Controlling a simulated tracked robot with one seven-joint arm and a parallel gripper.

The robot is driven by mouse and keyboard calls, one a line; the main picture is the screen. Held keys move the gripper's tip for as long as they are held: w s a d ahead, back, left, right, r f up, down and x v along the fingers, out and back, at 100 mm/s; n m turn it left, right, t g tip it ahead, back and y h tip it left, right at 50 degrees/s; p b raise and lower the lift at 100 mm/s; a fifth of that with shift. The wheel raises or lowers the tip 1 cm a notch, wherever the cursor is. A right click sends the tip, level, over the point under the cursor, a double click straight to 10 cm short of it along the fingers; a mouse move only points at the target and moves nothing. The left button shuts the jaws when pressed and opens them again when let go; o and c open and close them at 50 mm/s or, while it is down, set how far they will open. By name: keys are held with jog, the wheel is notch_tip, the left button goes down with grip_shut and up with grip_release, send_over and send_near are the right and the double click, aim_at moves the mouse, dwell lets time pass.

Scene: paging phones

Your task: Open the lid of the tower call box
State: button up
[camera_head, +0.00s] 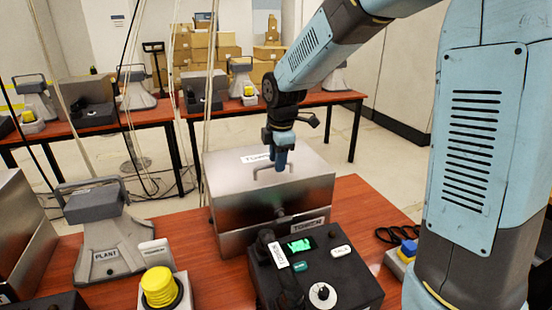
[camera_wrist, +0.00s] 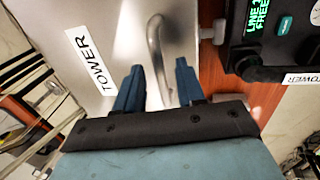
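The tower call box (camera_head: 250,230) is a brushed-metal box on the red-brown table, with "TOWER" labels on its top and front. Its lid (camera_head: 233,176) looks shut. A bar handle (camera_head: 262,171) stands on the lid; in the wrist view the handle (camera_wrist: 153,38) runs between my fingers. My gripper (camera_head: 281,163) points down at the handle. In the wrist view its two blue fingers (camera_wrist: 158,80) are apart, one on each side of the handle, with gaps visible. I cannot tell how deep the handle sits between them. The box's inside is hidden.
A black phone unit (camera_head: 325,275) with a green screen and handset stands in front of the box. A grey "PLANT" device (camera_head: 108,255) and a yellow button (camera_head: 160,287) are at left. Another metal box (camera_head: 20,235) is at far left. Cables hang at left.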

grip_shut()
dwell(0.3)
